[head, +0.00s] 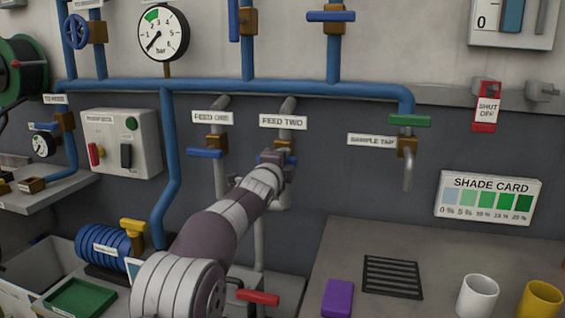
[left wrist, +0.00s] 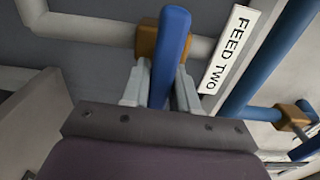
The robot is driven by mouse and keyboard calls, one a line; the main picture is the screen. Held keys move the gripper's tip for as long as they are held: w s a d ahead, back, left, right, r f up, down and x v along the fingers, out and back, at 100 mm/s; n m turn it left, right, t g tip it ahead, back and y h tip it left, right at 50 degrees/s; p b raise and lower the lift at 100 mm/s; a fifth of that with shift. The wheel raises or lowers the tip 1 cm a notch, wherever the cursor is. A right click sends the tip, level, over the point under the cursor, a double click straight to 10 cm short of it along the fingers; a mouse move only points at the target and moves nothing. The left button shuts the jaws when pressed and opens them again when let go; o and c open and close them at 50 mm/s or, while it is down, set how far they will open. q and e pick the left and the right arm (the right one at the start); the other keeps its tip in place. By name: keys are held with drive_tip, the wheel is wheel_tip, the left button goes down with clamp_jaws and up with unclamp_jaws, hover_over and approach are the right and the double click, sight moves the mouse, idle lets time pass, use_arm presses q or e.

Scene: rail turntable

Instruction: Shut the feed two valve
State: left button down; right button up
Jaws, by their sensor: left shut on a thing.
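The feed two valve has a brown body (head: 284,144) on a grey pipe under the FEED TWO label (head: 283,121). Its blue lever is mostly hidden by my gripper in the head view. In the left wrist view the blue lever (left wrist: 172,50) stands in front of the brown body (left wrist: 148,40) and looks to lie across the grey pipe. My left gripper (head: 275,161) is at this valve. Its two fingers (left wrist: 161,88) are shut on the lever, one on each side. My right gripper is not in view.
The feed one valve (head: 205,153), with a blue lever across its pipe, is close on the left. The sample tap (head: 409,121) with a green lever is to the right. A red lever (head: 258,298) sits low near my arm. A bench (head: 440,250) holds cups and a purple block.

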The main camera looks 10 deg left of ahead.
use_arm(q)
drive_tip(key=shift+f, duration=0.15)
drive_tip(key=c, duration=1)
unclamp_jaws()
drive_tip(key=shift+o, duration=0.2)
drive_tip(key=s+b, duration=0.3)
drive_tip(key=s, duration=0.9)
drive_tip(key=shift+s+a, duration=0.2)
drive_tip(key=shift+s, duration=0.1)
